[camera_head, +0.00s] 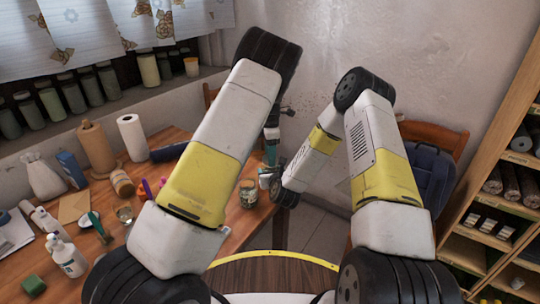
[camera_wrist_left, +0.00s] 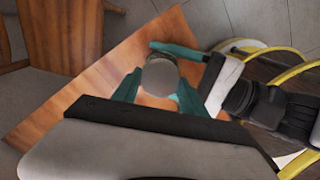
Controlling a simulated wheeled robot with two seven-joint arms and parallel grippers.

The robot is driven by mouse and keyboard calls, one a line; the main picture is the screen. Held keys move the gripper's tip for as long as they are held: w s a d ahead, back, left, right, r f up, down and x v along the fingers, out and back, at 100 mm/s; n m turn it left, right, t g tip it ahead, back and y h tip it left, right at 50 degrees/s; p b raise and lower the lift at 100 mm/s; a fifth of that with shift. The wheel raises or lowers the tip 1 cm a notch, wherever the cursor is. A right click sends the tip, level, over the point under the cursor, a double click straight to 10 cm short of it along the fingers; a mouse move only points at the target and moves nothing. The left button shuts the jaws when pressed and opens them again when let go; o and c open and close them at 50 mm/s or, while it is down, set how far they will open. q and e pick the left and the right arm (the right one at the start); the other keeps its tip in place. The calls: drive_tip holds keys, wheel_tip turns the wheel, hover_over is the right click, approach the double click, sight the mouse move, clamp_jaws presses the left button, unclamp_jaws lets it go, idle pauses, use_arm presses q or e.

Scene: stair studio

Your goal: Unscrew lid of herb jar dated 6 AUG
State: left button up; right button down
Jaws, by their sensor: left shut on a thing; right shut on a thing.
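A jar with a round grey lid (camera_wrist_left: 160,76) shows from above in the left wrist view, at the table's corner. My left gripper (camera_wrist_left: 158,88) has its teal fingers on both sides of the lid and is shut on it. My right gripper (camera_wrist_left: 180,52) comes in from the right, with a teal finger beside the jar below the lid; it is shut on the jar, whose body is mostly hidden. In the head view my left gripper (camera_head: 271,152) points down near the table's right edge. Any date on the held jar is hidden.
A herb-filled glass jar (camera_head: 249,193) stands on the wooden table (camera_head: 165,225) near the grippers. Paper rolls (camera_head: 132,137), bottles (camera_head: 66,256) and a glass (camera_head: 125,214) crowd the table's left. A shelf (camera_head: 500,205) stands at right, a chair (camera_head: 435,135) behind my right arm.

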use_arm(q)
drive_tip(key=shift+r, duration=0.15)
drive_tip(key=shift+r, duration=0.95)
drive_tip(key=shift+r, duration=2)
use_arm(e)
drive_tip(key=shift+c, duration=1.6)
unclamp_jaws()
drive_tip(key=shift+s, duration=0.1)
